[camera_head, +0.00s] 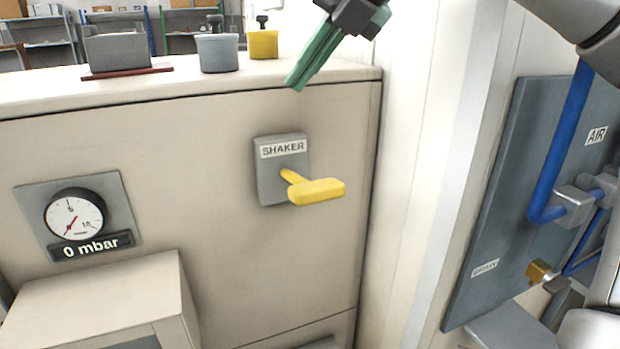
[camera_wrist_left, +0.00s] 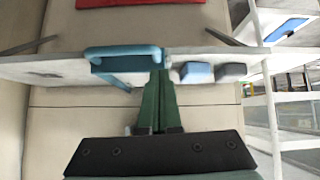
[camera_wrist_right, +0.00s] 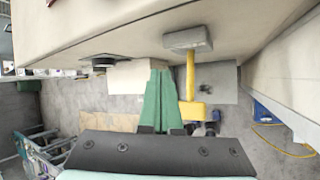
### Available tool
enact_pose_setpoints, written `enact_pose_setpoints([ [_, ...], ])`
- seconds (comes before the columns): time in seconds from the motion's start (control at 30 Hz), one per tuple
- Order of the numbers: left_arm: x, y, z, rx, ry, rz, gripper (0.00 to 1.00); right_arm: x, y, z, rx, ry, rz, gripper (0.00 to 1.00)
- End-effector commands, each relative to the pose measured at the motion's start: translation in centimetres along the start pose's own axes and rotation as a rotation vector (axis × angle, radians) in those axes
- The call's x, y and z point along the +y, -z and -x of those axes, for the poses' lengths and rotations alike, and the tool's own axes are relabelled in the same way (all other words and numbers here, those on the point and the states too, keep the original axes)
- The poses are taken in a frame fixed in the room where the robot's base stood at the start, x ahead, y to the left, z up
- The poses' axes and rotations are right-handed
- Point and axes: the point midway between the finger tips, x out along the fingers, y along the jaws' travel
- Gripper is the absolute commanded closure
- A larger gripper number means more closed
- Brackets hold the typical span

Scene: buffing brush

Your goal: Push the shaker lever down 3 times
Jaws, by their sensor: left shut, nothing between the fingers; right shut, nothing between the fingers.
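The shaker lever (camera_head: 316,190) is a yellow handle sticking out from a grey plate (camera_head: 268,182) labelled SHAKER on the beige cabinet front. My right gripper (camera_head: 296,84) has green fingers, is shut and empty, and is above the lever, apart from it, in the head view. In the right wrist view the lever (camera_wrist_right: 192,104) shows just right of the green fingertips (camera_wrist_right: 158,72). My left gripper (camera_wrist_left: 159,75) shows only in the left wrist view, shut and empty, close to a blue handle.
A pressure gauge (camera_head: 74,216) reading 0 mbar is left of the lever, above a protruding beige box (camera_head: 100,300). Grey and yellow containers (camera_head: 263,44) stand on the cabinet top. A grey AIR panel (camera_head: 520,190) with a blue pipe is on the right.

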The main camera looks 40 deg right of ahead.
Motion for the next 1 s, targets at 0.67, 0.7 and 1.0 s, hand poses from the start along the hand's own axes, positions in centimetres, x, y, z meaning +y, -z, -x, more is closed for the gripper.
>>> enact_pose_setpoints([
  [0.67,0.0,0.0,0.0,0.000,0.000,0.000,1.00,-0.7,2.4,-0.2,0.106,0.009,0.032,1.00],
  [0.7,0.0,0.0,0.0,0.000,0.000,0.000,1.00,-0.9,2.6,-0.4,0.107,0.008,0.031,1.00],
  [1.0,0.0,0.0,0.0,0.000,0.000,0.000,1.00,-3.1,4.9,-3.0,0.105,0.006,0.031,1.00],
])
